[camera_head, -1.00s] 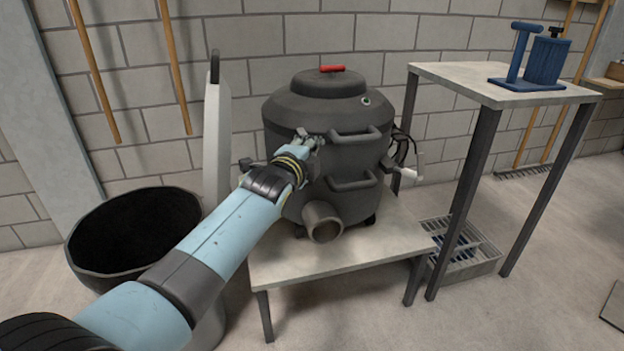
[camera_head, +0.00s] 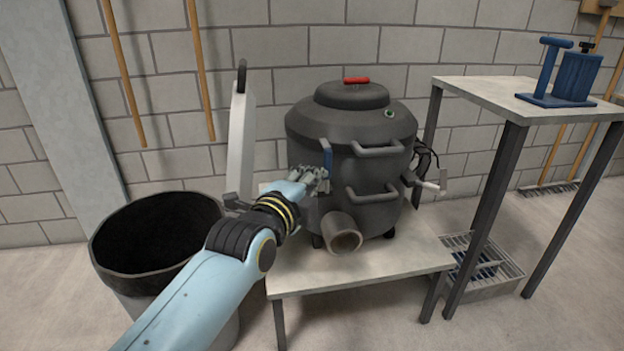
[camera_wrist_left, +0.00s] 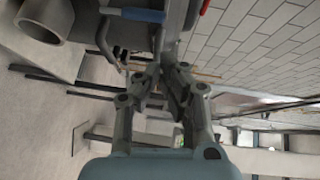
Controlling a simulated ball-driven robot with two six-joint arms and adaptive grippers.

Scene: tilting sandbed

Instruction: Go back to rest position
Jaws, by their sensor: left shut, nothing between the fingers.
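My left gripper (camera_head: 314,181) is shut and empty, just in front of the left side of a dark grey round machine (camera_head: 345,125) with a red handle on its lid. It also shows in the left wrist view (camera_wrist_left: 172,84), its fingers together. My left arm reaches in from the bottom left. My right gripper is not in view.
The machine stands on a low table (camera_head: 420,258). A dark open bin (camera_head: 150,285) is at the left, near my forearm. A taller table (camera_head: 480,90) with a blue device (camera_head: 572,78) stands at right. Grey crates (camera_head: 485,275) sit on the floor. Wooden poles (camera_head: 200,70) lean on the wall.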

